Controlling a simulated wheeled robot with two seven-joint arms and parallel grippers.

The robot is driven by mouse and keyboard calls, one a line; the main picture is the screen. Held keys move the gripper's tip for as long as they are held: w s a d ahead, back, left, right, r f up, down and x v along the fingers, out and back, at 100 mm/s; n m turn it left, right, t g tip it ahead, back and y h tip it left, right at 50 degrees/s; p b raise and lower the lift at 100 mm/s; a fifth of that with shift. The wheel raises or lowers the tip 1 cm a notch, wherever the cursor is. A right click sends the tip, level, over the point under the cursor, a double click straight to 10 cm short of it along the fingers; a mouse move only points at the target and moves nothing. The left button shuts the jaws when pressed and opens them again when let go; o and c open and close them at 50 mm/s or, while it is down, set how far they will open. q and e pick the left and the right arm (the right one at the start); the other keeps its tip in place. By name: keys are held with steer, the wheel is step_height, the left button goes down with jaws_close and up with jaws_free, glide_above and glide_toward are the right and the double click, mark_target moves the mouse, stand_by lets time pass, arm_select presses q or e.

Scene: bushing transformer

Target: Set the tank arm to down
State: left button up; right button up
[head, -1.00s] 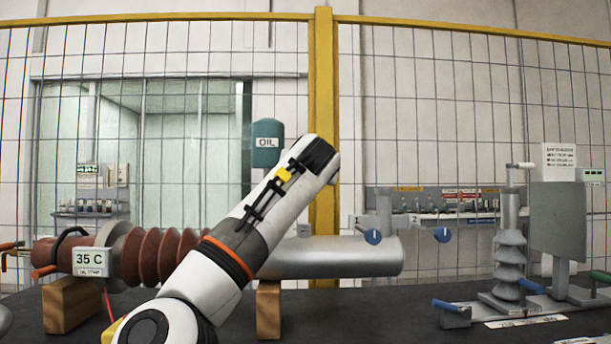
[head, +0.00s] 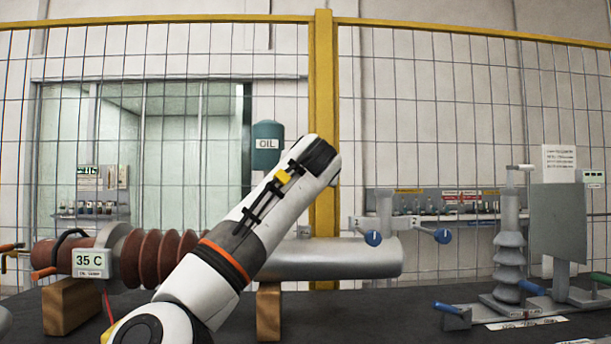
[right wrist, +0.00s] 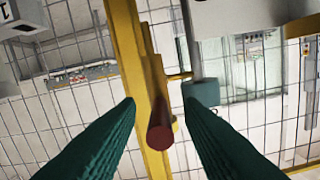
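The teal oil tank (head: 267,152), labelled OIL, shows left of the yellow post in the head view. It also seems to show in the right wrist view (right wrist: 203,92), with a short yellow bar beside it. My right gripper (right wrist: 160,102) is open, its two green fingers wide apart. A brown rod with a dark red end (right wrist: 160,133) shows between the fingers and points toward the camera, with a gap on both sides. I cannot tell whether this rod is the tank arm. In the head view a white arm of mine hides what lies behind it. My left gripper is not in view.
A ribbed brown bushing (head: 158,257) with a grey cylinder (head: 350,257) lies on wooden blocks (head: 72,305). Blue-handled parts and a grey ribbed stand (head: 508,255) are at right. A mesh fence with a yellow post (head: 325,90) stands behind.

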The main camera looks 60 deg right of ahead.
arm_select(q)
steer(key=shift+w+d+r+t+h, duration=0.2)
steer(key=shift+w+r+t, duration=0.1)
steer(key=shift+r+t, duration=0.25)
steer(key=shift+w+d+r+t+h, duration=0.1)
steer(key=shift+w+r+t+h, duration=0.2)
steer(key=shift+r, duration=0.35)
arm_select(e)
steer(key=v, duration=1.1)
steer(key=shift+a, duration=0.1)
